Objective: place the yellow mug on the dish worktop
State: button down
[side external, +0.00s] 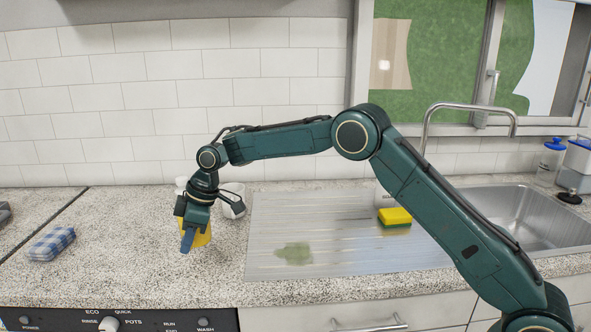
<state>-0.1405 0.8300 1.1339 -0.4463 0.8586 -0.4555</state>
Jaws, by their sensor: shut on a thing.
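The yellow mug (204,237) is at the left of the side external view, partly hidden behind my gripper (188,240). My gripper points down and is shut on the mug. The mug is over the speckled grey worktop (130,220), left of the ribbed metal drainboard. I cannot tell whether its base touches the worktop. The worktop runs above a black panel with knobs and labels such as RINSE, POTS and WASH.
A white mug (233,196) stands close behind my gripper. A blue checked cloth (52,244) lies at the left. The drainboard (340,262) holds a yellow-green sponge (395,217) and a greenish patch. The sink (525,222) and tap (468,107) are at the right.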

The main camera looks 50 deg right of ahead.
jog(key=shift+f, duration=2.6)
jog(key=shift+f, duration=0.15)
jog(key=c, duration=1.5)
grip_release()
jog(key=shift+v, duration=6.1)
jog(key=shift+s, duration=0.1)
